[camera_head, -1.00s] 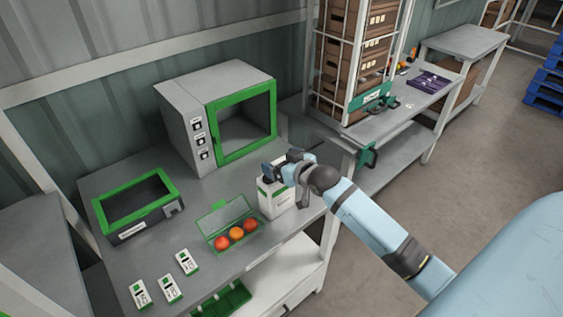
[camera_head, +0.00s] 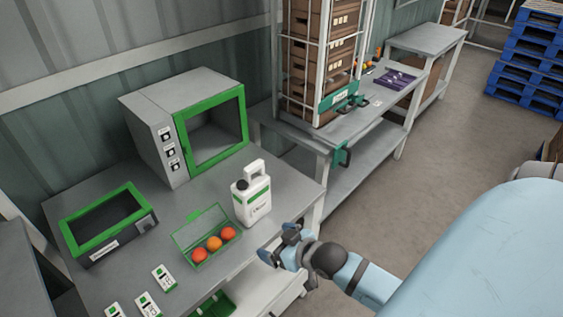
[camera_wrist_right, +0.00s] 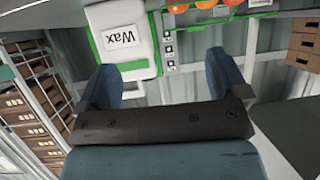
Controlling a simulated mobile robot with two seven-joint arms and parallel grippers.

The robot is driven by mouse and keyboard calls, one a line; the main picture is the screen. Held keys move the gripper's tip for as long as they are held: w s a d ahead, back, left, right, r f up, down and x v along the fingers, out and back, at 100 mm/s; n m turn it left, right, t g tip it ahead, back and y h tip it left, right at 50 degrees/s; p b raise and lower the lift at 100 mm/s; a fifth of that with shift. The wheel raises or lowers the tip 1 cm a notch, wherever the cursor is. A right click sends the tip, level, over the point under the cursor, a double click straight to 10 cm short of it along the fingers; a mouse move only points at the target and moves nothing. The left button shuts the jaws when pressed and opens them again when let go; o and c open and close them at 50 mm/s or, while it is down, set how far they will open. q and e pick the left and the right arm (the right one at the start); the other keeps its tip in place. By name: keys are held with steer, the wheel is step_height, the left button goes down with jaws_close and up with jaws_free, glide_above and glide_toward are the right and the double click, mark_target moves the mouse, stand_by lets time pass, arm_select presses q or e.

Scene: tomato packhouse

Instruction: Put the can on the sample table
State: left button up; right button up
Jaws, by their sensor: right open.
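The can (camera_head: 252,203) is a white jug with a handle, a dark cap and a green-edged label. It stands upright on the grey table (camera_head: 217,184), near its right front edge. In the right wrist view the can (camera_wrist_right: 122,38) shows the word "Wax". My right gripper (camera_head: 283,243) is open and empty, in front of the can and apart from it, by the table's front edge. Its two fingers (camera_wrist_right: 163,72) show spread in the wrist view. My left gripper is not in view.
On the same table are a green-framed cabinet (camera_head: 160,120), a green-rimmed box (camera_head: 78,247), a green tray (camera_head: 198,262) with tomatoes, and small white packs (camera_head: 164,277). A second table (camera_head: 385,117) with crates stands to the right.

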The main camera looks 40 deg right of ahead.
steer(key=s+a+f+n+g+y, duration=0.1)
steer(key=s+a+f, duration=0.8)
steer(key=a+f, duration=0.1)
steer(key=shift+s+a+g, duration=0.3)
steer(key=shift+a, duration=0.5)
